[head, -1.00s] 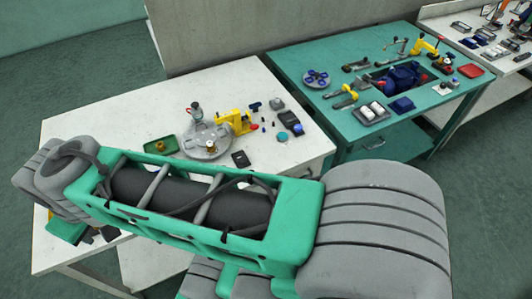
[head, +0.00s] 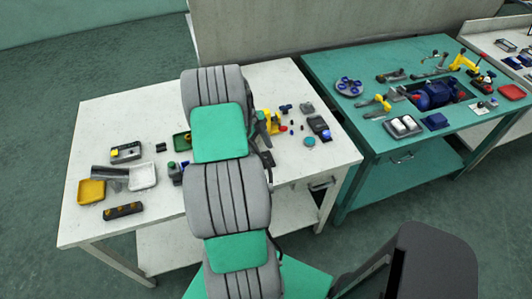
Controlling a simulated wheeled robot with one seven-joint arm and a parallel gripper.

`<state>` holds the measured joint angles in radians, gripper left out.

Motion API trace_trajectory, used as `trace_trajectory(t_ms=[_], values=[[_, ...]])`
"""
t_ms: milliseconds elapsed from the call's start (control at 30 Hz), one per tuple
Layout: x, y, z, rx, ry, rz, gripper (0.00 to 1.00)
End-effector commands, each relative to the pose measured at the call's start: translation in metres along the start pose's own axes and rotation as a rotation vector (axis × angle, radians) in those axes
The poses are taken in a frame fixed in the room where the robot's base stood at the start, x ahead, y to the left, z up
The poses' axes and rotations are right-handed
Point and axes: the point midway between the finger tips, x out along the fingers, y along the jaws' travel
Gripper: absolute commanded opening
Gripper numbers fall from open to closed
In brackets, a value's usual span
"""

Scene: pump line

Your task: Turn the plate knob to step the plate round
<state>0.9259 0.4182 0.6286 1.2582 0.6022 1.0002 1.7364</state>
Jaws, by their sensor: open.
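The round grey plate and its knob are hidden in the head view behind my own arm, which stands across the white table (head: 110,215). A yellow fixture (head: 273,121) shows just right of the arm, beside where the plate is covered. My gripper is hidden behind the arm links; a small dark part at the arm's right edge is too unclear to name. I cannot tell whether the gripper touches the knob.
On the left of the white table are a yellow tray (head: 91,192), a white tray (head: 142,177), a grey device (head: 126,152) and a dark bar (head: 123,211). A teal table (head: 350,130) adjoins, with several parts.

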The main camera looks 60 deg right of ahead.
Motion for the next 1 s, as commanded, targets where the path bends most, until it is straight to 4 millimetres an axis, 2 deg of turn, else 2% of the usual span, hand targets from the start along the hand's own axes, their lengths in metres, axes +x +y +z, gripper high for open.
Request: trace_trajectory(t_ms=[100,200,467,1000], values=[[0.018,0.0,-0.001,-0.002,0.001,0.002,0.53],[0.027,0.0,0.0,-0.002,-0.001,-0.001,0.53],[0.03,0.0,0.001,-0.004,-0.003,-0.002,0.53],[0.03,0.0,0.001,-0.005,-0.003,-0.002,0.09]])
